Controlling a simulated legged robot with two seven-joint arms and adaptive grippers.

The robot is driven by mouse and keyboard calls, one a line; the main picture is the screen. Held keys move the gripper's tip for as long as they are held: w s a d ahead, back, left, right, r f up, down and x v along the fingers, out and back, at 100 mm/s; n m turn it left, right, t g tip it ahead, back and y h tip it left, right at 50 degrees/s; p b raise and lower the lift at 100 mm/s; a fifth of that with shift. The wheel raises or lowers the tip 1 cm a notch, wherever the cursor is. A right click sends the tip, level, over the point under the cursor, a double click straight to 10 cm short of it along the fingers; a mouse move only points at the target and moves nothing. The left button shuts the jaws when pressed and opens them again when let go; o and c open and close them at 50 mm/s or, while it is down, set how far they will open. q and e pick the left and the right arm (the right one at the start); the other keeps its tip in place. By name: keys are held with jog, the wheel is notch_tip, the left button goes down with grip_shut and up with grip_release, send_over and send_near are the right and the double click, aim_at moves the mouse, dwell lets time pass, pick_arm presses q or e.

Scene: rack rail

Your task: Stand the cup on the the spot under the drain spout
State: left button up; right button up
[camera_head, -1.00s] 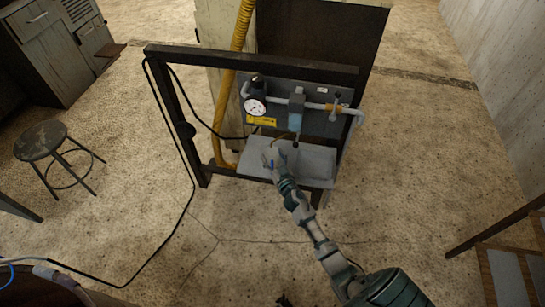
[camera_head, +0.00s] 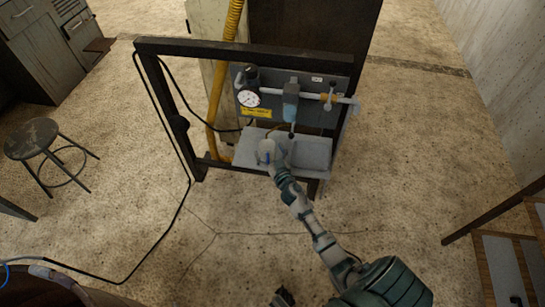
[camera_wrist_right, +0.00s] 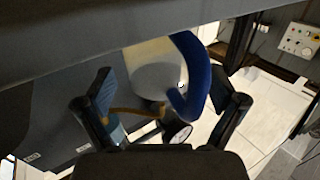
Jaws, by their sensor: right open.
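The cup (camera_head: 266,146) is pale with a blue handle. In the head view it is at the left part of the grey shelf (camera_head: 313,152), left of the drain spout (camera_head: 292,129) below the blue filter bowl. My right gripper (camera_head: 276,157) reaches it from the front and hides part of it. In the right wrist view the cup (camera_wrist_right: 155,75) and its blue handle lie between the spread fingers of my open right gripper (camera_wrist_right: 167,103). I cannot tell whether the cup rests on the shelf. A dark piece at the bottom edge may be my left gripper (camera_head: 283,297).
A dark frame (camera_head: 250,52) surrounds the panel, which carries a gauge (camera_head: 248,99) and a pipe (camera_head: 322,96). A yellow hose (camera_head: 225,75) runs behind. A stool (camera_head: 32,140) stands left, and the floor in front is mostly clear.

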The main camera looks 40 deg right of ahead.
jog(key=v, duration=1.1)
jog(key=shift+s, duration=0.2)
